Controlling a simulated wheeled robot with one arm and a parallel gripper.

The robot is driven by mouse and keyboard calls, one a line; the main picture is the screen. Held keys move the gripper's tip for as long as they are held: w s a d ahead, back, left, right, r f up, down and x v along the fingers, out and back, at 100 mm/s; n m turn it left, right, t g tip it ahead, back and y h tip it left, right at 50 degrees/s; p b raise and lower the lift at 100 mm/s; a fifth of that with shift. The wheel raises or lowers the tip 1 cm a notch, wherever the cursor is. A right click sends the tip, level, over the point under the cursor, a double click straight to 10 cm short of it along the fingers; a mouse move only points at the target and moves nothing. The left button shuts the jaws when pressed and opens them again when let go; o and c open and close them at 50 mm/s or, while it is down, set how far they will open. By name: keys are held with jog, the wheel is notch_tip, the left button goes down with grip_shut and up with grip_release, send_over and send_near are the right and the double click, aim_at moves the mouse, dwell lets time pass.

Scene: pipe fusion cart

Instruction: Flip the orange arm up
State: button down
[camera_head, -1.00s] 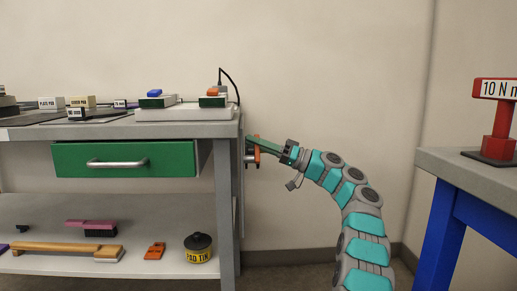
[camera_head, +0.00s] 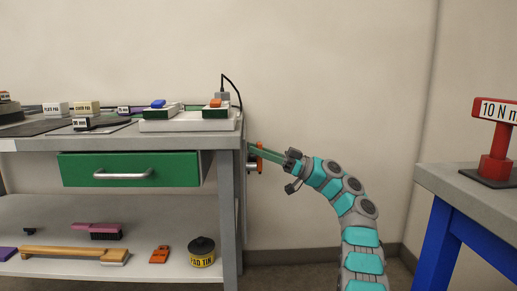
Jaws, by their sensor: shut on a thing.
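The orange arm (camera_head: 258,150) is a small orange piece at the right side of the grey cart, by the leg below the top. Only part of it shows, as my gripper's fingers cover some of it. My gripper (camera_head: 256,151) comes in from the right, its green fingers slanting down to the right toward my wrist. It is shut on the orange arm. A dark, round fitting shows just below the fingers. The exact tilt of the orange arm is too small to tell.
The cart top (camera_head: 180,143) carries a white two-switch base (camera_head: 185,125) and labelled blocks. A green drawer (camera_head: 130,170) is shut below; a tin (camera_head: 202,252) and brushes lie on the shelf. A blue-legged table (camera_head: 470,190) with a red stand (camera_head: 497,150) is right. Bare wall lies between.

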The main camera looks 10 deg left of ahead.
dwell(0.3)
jog(key=c, duration=0.6)
grip_release()
jog(key=shift+c, duration=0.2)
jog(key=v, duration=0.7)
jog(key=shift+d+f+p, duration=0.15)
jog(key=shift+d+p, duration=0.2)
jog(key=shift+p, duration=0.05)
jog(key=shift+w, duration=0.1)
